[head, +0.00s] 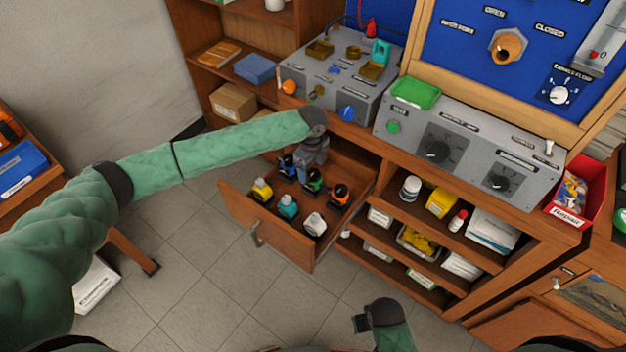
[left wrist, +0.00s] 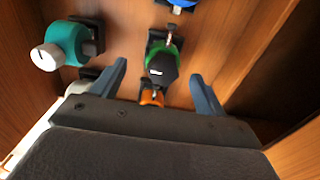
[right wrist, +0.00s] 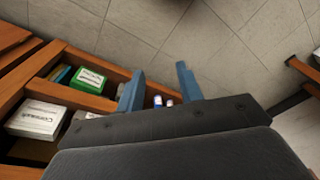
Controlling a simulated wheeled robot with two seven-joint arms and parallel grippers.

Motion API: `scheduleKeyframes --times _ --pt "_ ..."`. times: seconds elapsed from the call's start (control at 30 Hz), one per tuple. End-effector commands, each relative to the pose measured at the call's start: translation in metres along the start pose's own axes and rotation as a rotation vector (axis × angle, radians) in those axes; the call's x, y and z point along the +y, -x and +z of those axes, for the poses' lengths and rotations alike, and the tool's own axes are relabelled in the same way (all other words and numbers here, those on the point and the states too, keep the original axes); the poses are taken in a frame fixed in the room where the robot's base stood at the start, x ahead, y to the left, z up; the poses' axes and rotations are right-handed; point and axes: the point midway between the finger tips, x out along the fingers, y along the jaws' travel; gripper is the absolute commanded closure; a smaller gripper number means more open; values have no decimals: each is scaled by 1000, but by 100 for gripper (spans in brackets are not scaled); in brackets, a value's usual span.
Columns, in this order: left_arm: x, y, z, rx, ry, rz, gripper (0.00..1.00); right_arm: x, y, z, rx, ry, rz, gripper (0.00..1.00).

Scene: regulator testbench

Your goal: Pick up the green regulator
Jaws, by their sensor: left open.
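The green regulator (head: 315,182), with a dark cap, sits in the open drawer among several other regulators. In the left wrist view the green regulator (left wrist: 163,60) lies between the two fingers of my left gripper (left wrist: 158,70), nearer the left-right middle of the gap. My left gripper (head: 311,168) is above the drawer, open, with clear gaps between its fingers and the regulator. Part of the green regulator is hidden by the gripper in the head view. My right gripper (right wrist: 160,70) is open and empty, away from the drawer over the floor.
In the drawer (head: 282,238) stand yellow (head: 262,190), teal (head: 288,207), white (head: 314,225), orange (head: 340,195) and blue (head: 287,165) regulators. The orange one (left wrist: 151,97) is close to the green one. Wooden drawer walls surround them. A shelf unit (head: 440,262) stands right.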

Motion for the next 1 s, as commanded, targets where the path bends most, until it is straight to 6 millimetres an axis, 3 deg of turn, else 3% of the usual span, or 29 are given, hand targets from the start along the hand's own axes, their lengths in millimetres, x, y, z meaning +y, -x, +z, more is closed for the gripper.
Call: scheduleKeyframes --times 0.07,0.13,0.5,0.9,1.0 --pt "-1 -3 0 0 1 0 26 2 -4 1 1 0 2 64" --pt "-1 -8 -1 0 2 2 26 8 -14 -16 24 2 10 64" --pt "-3 -41 -3 0 2 1 26 16 -70 6 15 2 18 64" --pt "-3 -50 -3 0 1 -1 26 17 -80 11 15 1 19 64" --pt "-3 -50 -3 0 1 -1 46 17 -80 11 15 1 19 64"
